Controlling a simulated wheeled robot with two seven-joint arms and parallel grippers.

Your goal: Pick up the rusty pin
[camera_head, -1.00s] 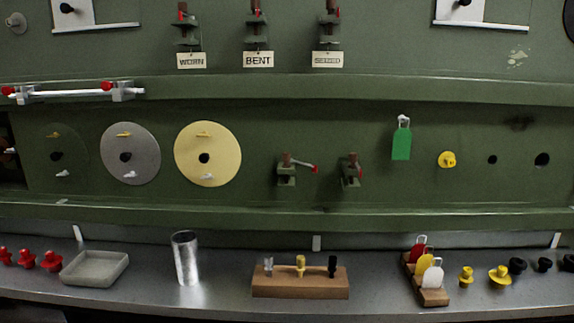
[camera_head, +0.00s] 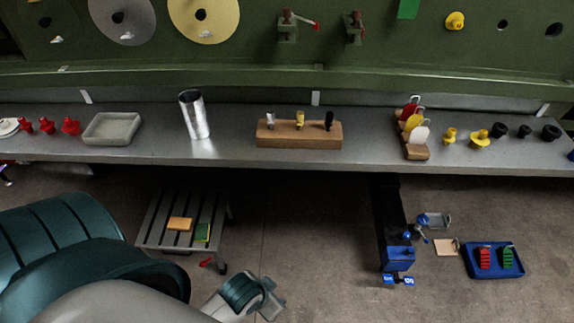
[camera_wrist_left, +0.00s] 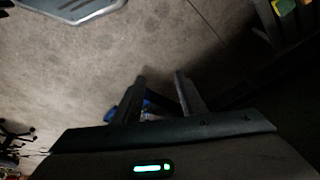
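No loose rusty pin can be made out. Two green latch brackets with reddish-brown upright parts, a left one (camera_head: 288,24) and a right one (camera_head: 354,26), are on the green fuselage panel at the top of the head view. I cannot tell whether either brown part is the rusty pin. My left gripper (camera_head: 270,297) is low in the head view, below and in front of the bench, far from the brackets. Its two fingers (camera_wrist_left: 160,84) stand apart in the left wrist view, with nothing seen held between them. My right gripper is not in view.
The grey bench (camera_head: 365,150) carries a grey tray (camera_head: 112,128), a metal cylinder (camera_head: 195,115), a wooden tool block (camera_head: 298,135) and a tag rack (camera_head: 415,150). A slatted stool (camera_head: 150,232), a black-and-blue stand (camera_head: 390,225) and a blue tray (camera_head: 494,270) are on the floor.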

